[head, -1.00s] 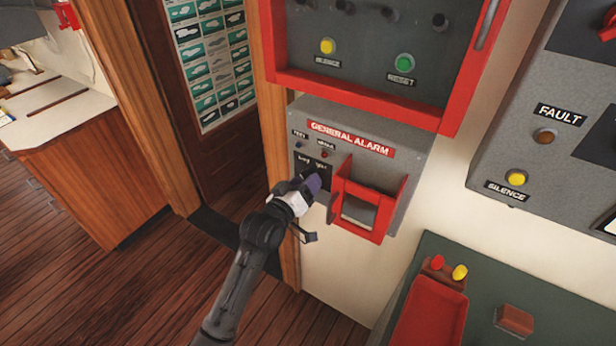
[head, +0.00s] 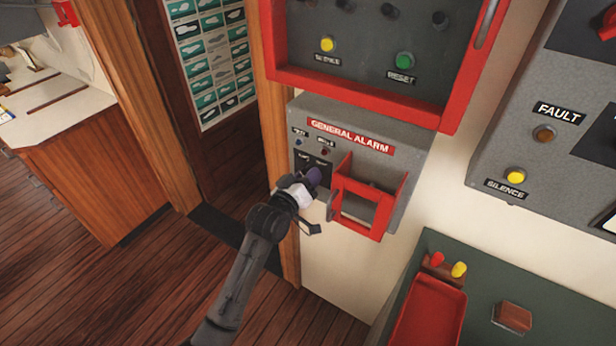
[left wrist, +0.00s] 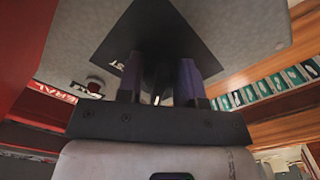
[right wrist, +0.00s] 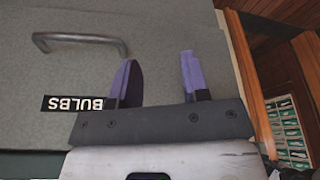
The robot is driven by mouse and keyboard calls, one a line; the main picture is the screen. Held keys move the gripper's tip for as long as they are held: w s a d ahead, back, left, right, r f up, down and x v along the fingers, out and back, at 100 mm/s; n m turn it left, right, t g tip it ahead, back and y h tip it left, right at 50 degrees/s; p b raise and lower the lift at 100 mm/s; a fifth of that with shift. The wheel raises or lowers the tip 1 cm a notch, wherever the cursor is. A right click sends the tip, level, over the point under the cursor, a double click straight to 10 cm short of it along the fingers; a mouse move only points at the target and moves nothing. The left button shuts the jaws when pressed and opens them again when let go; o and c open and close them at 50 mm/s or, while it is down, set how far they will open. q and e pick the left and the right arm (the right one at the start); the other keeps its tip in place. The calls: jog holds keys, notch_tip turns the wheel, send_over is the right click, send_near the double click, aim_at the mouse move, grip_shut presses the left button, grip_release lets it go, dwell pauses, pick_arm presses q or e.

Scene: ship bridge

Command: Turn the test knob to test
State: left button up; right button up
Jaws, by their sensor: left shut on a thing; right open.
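The grey general alarm box (head: 410,142) hangs on the wall in the middle of the head view, with a red label. A black plate (head: 303,160) with small white lettering is at its lower left. My left gripper (head: 313,176) is at this plate. In the left wrist view, its purple fingers are shut on a dark knob (left wrist: 159,82) in front of the black plate (left wrist: 152,38). The fingers mostly hide the knob, and I cannot read its pointer position. My right gripper (right wrist: 157,72) is open and empty in front of a grey panel.
A red guard frame (head: 376,228) juts out just right of my left gripper. A red-framed panel (head: 352,95) is above. A red tray (head: 430,312) lies lower right. In the right wrist view, a metal handle (right wrist: 80,38) and a "BULBS" label (right wrist: 77,104) are on the panel.

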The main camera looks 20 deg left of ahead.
pick_arm(q)
jog(key=shift+c, duration=0.8)
jog(key=shift+m, duration=0.7)
jog(key=m+p, duration=0.1)
jog(key=m, duration=0.4)
jog(key=shift+a+p, duration=0.2)
jog(key=shift+p, duration=0.15)
jog(key=m+p, duration=0.1)
jog(key=m, duration=0.3)
jog(key=shift+a, duration=0.1)
jog(key=shift+m, duration=1.7)
